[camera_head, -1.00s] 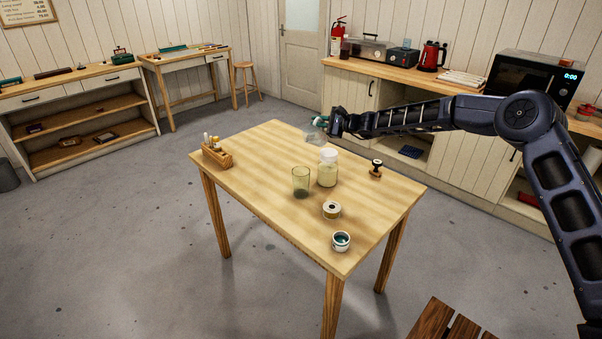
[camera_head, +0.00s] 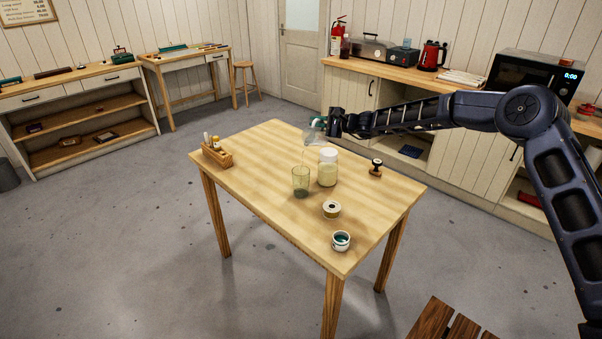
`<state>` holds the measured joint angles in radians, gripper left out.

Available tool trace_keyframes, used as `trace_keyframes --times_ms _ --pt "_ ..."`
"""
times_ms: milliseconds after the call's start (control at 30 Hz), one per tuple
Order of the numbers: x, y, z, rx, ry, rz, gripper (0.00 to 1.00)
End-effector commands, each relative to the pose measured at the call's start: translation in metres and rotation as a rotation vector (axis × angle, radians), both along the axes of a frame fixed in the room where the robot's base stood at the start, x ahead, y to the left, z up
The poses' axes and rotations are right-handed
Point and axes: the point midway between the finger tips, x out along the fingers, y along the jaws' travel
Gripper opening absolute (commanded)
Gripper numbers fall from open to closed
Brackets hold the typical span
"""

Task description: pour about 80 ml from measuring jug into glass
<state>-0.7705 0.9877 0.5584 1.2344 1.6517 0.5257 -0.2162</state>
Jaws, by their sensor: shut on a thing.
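My gripper (camera_head: 331,125) is shut on the measuring jug (camera_head: 313,135), a small clear vessel with a green part by the jaws. It holds the jug above the far part of the wooden table (camera_head: 250,165). The jug looks tilted toward the left, with its lower-left end above the glass. The glass (camera_head: 300,181) stands upright on the table, clear and greenish, with something dark in its bottom. A faint thin line seems to run between jug and glass. The liquid level in the jug is too small to read.
A lidded jar (camera_head: 327,168) stands close right of the glass. A tape roll (camera_head: 331,209), a small teal-filled pot (camera_head: 341,242) and a stamp (camera_head: 376,168) are farther right or nearer. A wooden holder (camera_head: 217,155) sits at the left edge. The table's left middle is clear.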

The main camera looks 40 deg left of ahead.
Motion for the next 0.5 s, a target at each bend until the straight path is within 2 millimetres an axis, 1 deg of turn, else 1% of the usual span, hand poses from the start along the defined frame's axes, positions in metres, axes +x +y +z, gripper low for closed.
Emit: trace_keyframes --times_ms 500 --pt "-0.0019 -0.0001 0.0001 0.004 -0.029 0.001 0.0"
